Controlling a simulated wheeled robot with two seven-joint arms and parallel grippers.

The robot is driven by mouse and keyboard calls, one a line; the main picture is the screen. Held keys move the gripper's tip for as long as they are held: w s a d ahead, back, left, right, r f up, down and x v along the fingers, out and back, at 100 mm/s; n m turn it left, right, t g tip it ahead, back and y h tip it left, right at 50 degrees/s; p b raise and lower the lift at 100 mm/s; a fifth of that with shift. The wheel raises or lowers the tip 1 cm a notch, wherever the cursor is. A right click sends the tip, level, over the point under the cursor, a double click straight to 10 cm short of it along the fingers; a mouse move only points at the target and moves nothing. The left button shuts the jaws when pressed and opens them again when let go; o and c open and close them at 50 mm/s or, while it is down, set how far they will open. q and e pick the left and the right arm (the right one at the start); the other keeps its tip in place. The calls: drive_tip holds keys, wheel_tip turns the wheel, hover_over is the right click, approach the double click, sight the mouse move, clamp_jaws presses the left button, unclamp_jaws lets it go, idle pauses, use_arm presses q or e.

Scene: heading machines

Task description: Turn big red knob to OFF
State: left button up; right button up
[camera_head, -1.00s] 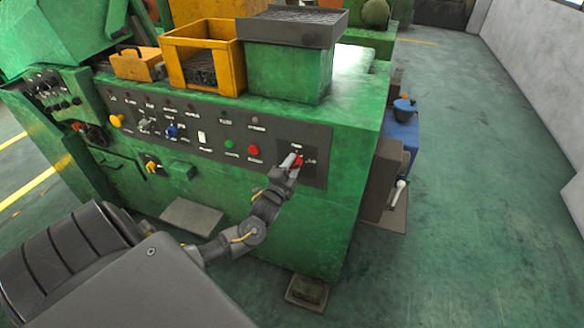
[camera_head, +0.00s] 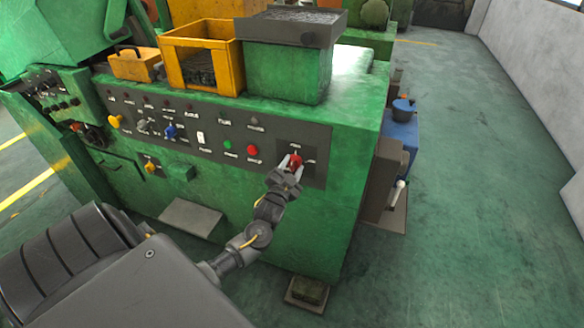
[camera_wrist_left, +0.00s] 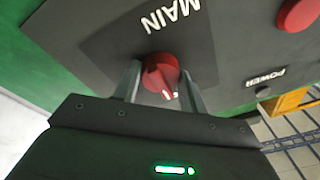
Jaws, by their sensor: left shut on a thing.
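The big red knob (camera_head: 295,161) sits at the right end of the dark control panel (camera_head: 318,140) on the green machine. In the left wrist view the knob (camera_wrist_left: 160,75) is under the word MAIN, with a white pointer mark on its face. My left gripper (camera_head: 291,166) is at the knob, and its two fingers (camera_wrist_left: 160,84) stand on either side of it, shut on it. The lettering next to the knob is partly hidden, so I cannot read its setting. My right gripper is in neither view.
A red button (camera_head: 252,150) and a green button (camera_head: 228,144) are left of the knob on the same panel. Yellow bins (camera_head: 201,58) and a grey tray (camera_head: 290,26) stand on top of the machine. The floor (camera_head: 470,200) to the right is open.

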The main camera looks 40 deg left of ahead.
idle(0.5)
use_arm(q)
drive_tip(key=o, duration=1)
drive_tip(key=b+v, duration=0.2)
drive_tip(key=v, duration=0.8)
drive_tip(key=shift+s+d+b, duration=0.1)
drive_tip(key=shift+s+b, duration=0.25)
